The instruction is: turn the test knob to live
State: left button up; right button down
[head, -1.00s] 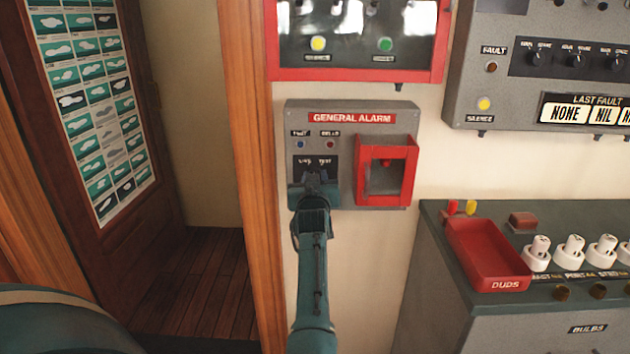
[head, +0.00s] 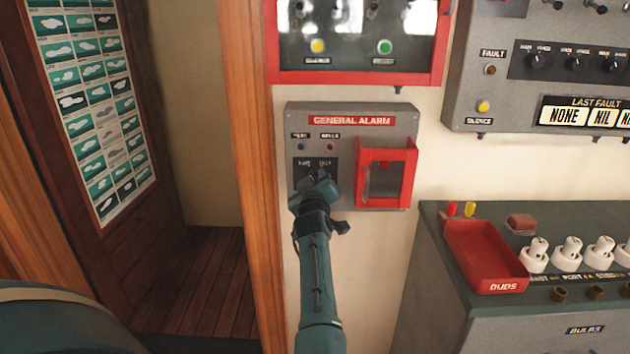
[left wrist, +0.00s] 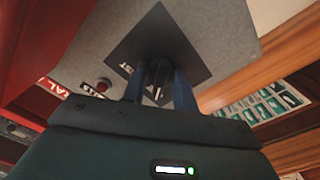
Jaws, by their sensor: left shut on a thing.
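The grey general alarm box (head: 350,112) is on the wall in the head view, with a dark label plate (head: 303,165) at its lower left. My left gripper (head: 320,180) is at this plate and hides the test knob in the head view. In the left wrist view the dark test knob (left wrist: 157,76) with a pale mark stands on the black plate (left wrist: 180,50), between the two blue fingers (left wrist: 158,90). The gripper is shut on it. Which label the knob points to cannot be told. My right gripper is not in view.
A red-framed cover (head: 410,175) sits just right of my gripper on the alarm box. A red-edged panel (head: 360,78) is above. A wooden post (head: 256,200) is close on the left. A console with a red duds tray (head: 470,255) stands at lower right.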

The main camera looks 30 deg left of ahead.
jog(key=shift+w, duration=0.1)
pick_arm(q)
jog(key=o, duration=1)
jog(key=shift+s, duration=0.1)
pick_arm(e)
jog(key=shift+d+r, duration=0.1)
